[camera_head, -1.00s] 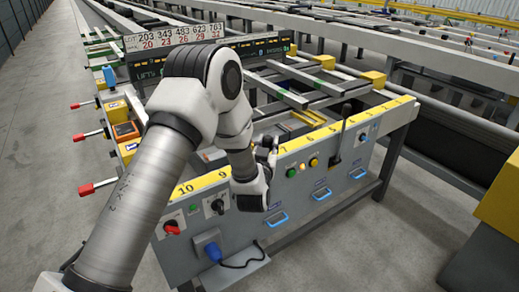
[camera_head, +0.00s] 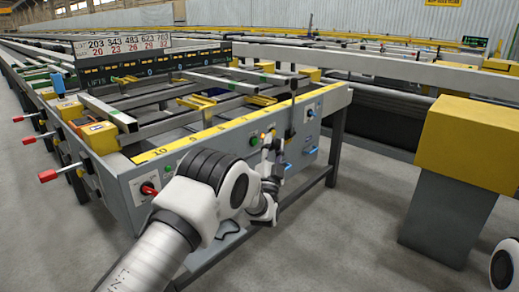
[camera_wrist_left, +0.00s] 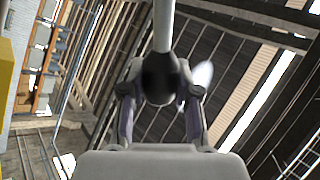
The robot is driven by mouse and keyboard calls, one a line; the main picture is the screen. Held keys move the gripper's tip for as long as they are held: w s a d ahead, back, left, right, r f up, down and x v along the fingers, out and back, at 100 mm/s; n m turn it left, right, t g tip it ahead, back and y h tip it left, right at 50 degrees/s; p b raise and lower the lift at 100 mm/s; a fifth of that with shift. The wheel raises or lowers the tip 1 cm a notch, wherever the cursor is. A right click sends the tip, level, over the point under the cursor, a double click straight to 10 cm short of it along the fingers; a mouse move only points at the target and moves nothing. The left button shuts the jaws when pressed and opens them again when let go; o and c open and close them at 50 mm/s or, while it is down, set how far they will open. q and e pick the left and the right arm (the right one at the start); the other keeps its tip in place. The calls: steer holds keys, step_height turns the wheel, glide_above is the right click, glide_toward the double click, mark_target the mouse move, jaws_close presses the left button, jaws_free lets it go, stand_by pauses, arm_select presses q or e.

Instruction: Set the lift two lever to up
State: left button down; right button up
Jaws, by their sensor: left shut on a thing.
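My left gripper (camera_head: 274,148) is in front of the grey control panel (camera_head: 128,192), just right of its green button (camera_head: 254,140). In the left wrist view, its two fingers (camera_wrist_left: 160,108) are closed on either side of a black round knob (camera_wrist_left: 160,80) on a pale shaft. I take this to be a lever's knob; which lever cannot be told. A black upright lever (camera_head: 292,104) stands right beside the gripper in the head view. No label reading lift two is legible. My right gripper is out of view.
Red-tipped handles (camera_head: 47,175) stick out from the table's left side. A red switch (camera_head: 149,189) is on the panel front. A yellow-topped grey post (camera_head: 455,170) stands to the right. Open floor (camera_head: 350,235) lies between panel and post.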

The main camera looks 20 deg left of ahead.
arm_select(q)
steer(key=shift+s+d+f+m+t+h+b, duration=0.15)
steer(key=shift+d+f+m+t+h+b, duration=0.2)
steer(key=shift+f+m, duration=0.3)
steer(key=shift+s+d+f+m+t+h+b, duration=0.1)
steer(key=shift+s+d+f+m+h+b, duration=0.05)
steer(key=shift+d+f+m+h+b, duration=0.4)
steer(key=shift+s+d+f+m+t+h+b, duration=0.15)
steer(key=shift+d+f+m+t+h+b, duration=0.15)
steer(key=shift+f+m+h, duration=0.35)
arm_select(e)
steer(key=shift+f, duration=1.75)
arm_select(q)
steer(key=shift+a, duration=0.1)
steer(key=c, duration=0.8)
jaws_free()
